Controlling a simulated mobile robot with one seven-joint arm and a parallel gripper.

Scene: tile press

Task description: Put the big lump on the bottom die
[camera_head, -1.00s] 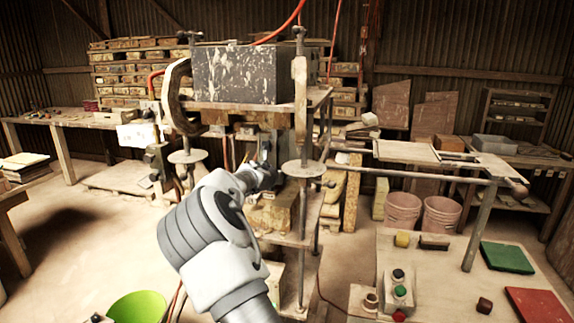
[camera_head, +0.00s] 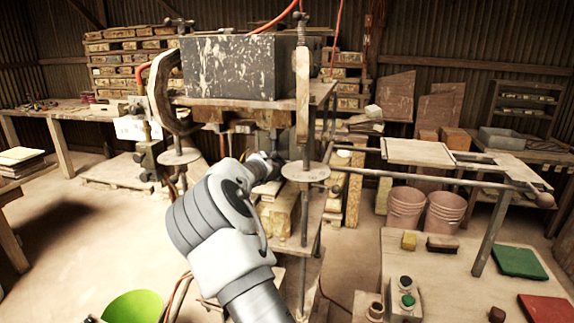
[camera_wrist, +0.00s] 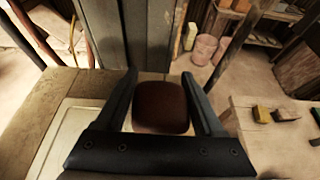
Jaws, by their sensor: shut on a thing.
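My gripper (camera_wrist: 159,80) is shut on a dark reddish-brown lump (camera_wrist: 160,108), which sits between its two black fingers in the wrist view. Below and to the left of the lump is a pale, framed plate, which looks like the bottom die (camera_wrist: 72,145), on a wooden bed. I cannot tell whether the lump touches anything below it. In the head view my wrist reaches in under the upper part of the press (camera_head: 228,68); the fingers and the held lump are hidden there.
A worktable (camera_head: 440,275) at the right holds a yellow lump (camera_head: 409,240), a brown block (camera_head: 442,243), a small dark lump (camera_head: 497,314), a green plate (camera_head: 519,262) and a red plate (camera_head: 548,308). Press rods (camera_head: 303,100) stand close to my arm.

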